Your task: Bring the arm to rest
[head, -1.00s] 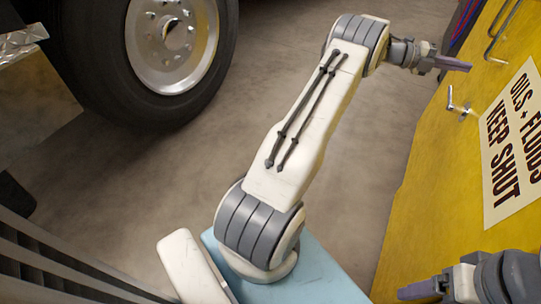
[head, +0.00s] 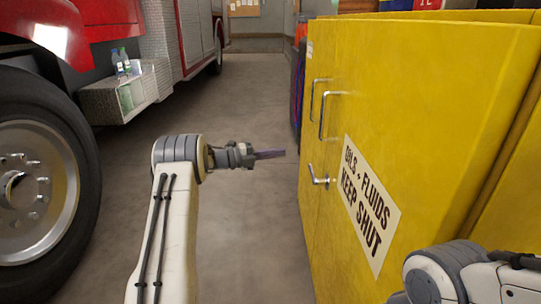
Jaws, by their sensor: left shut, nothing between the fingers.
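My left arm (head: 166,235) reaches up from the bottom of the head view, bent at the elbow. Its gripper (head: 272,154) points right, towards the yellow cabinet, over the floor. The fingers are shut with nothing between them. A gap of floor shows between the fingertips and the cabinet front in the picture. Part of my right arm (head: 437,278) shows at the bottom right, in front of the cabinet. Its fingers are below the picture edge.
The yellow cabinet (head: 420,110) fills the right side, with metal handles and a sign (head: 370,205) reading "OILS + FLUIDS KEEP SHUT". A red truck with a big wheel (head: 40,190) and a step holding bottles (head: 124,95) stands left. Open floor (head: 245,105) runs between them.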

